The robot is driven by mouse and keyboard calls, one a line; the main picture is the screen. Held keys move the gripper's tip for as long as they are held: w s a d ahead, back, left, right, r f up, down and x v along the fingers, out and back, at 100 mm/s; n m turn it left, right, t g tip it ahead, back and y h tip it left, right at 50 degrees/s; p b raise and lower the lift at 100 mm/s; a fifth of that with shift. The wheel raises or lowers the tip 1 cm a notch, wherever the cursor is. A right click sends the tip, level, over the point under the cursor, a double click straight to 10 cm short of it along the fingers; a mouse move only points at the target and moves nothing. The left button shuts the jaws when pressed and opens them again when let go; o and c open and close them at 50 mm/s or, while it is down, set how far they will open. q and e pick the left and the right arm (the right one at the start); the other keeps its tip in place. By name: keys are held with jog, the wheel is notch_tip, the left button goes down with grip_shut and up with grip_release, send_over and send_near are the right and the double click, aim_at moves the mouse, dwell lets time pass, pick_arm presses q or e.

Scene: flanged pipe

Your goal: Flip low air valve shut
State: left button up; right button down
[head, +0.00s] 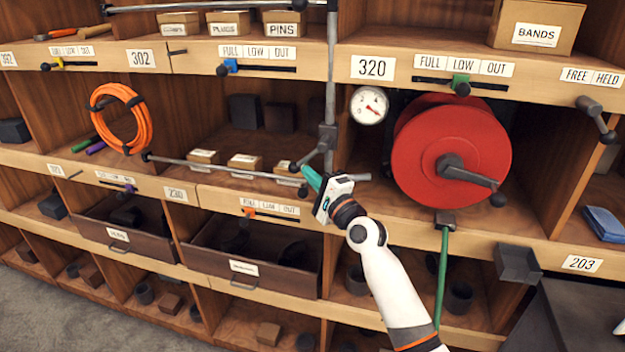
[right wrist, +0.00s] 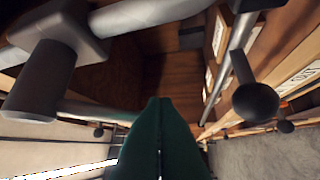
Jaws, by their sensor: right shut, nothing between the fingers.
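In the head view a grey vertical pipe (head: 331,75) runs down in front of the shelves. A dark valve body (head: 327,138) sits low on it. Its short lever (head: 311,158) slants down and left to a dark knob. My right gripper (head: 309,176), with teal fingers, is beside that lever's lower end; whether they touch is unclear. In the right wrist view its fingers (right wrist: 160,105) are closed together and empty. A dark round knob (right wrist: 255,102) on a rod is to their right, and a grey pipe fitting (right wrist: 55,50) is at upper left. My left gripper is out of view.
A horizontal rod (head: 220,167) crosses the shelf front close to my gripper. A gauge (head: 369,105) and a red reel (head: 440,150) with a crank are to the right. An orange hose coil (head: 120,118) hangs left. Open drawers (head: 243,268) are below.

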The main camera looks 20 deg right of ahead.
aim_at(297, 164)
jog(key=m+t+b, duration=0.1)
jog(key=b, duration=0.1)
jog(key=w+a+r+m+t+b, duration=0.1)
jog(key=b, duration=0.2)
jog(key=a+m+t+h+b, duration=0.1)
jog(key=m+b, duration=0.1)
jog(key=b, duration=0.1)
jog(key=shift+w+a+r+t, duration=0.1)
jog(key=shift+w+r+t, duration=0.05)
jog(key=shift+w+t, duration=0.15)
jog(key=shift+w+a+r, duration=0.15)
jog(key=shift+a+r, duration=0.1)
jog(key=shift+r, duration=0.35)
jog(key=shift+w+a+r+p, duration=0.25)
jog(key=shift+a+r+p, duration=0.1)
jog(key=shift+r+p, duration=0.25)
jog(key=shift+a, duration=0.1)
